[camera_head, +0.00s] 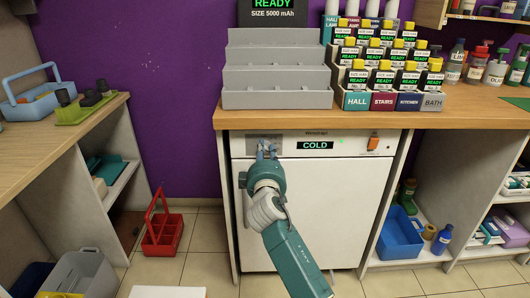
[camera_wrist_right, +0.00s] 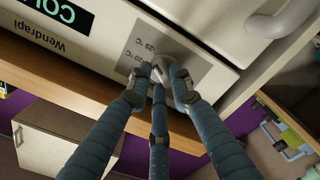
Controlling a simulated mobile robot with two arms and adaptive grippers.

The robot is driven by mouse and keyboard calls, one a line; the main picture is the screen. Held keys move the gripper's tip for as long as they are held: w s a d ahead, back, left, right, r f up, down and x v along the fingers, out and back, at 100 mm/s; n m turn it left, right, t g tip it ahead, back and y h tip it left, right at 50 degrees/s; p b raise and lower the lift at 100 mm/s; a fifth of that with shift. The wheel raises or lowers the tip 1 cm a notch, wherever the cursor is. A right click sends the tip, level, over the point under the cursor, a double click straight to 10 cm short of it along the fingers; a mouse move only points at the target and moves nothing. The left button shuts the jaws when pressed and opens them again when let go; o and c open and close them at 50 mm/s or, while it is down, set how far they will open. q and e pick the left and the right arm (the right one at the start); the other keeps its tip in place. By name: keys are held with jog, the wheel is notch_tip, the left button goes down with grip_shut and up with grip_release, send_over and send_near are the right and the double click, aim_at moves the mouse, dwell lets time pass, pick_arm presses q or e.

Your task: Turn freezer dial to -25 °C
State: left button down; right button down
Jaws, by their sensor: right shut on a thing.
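The white freezer (camera_head: 340,195) stands under the wooden counter, with a green COLD display (camera_head: 315,145) on its top strip. A grey dial plate (camera_head: 258,137) is at the strip's left end. My right gripper (camera_head: 266,150) reaches up to this plate. In the right wrist view the picture is turned over; the grey plate (camera_wrist_right: 196,70) shows marks reading about -25 °C and -20 °C. My right gripper (camera_wrist_right: 160,80) is shut on the small light dial (camera_wrist_right: 160,67), its fingers around it. The fingers hide much of the dial, so its pointing cannot be told. My left gripper is not in view.
An orange switch (camera_head: 373,143) is at the strip's right end. The counter edge (camera_head: 430,120) runs just above the strip. A freezer handle (camera_head: 243,180) is at the door's left. A red caddy (camera_head: 162,232) stands on the floor at left.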

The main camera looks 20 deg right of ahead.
jog(key=shift+f, duration=0.15)
jog(key=c, duration=1.5)
grip_release()
jog(key=shift+c, duration=0.2)
jog(key=shift+s, duration=0.15)
jog(key=v, duration=1.2)
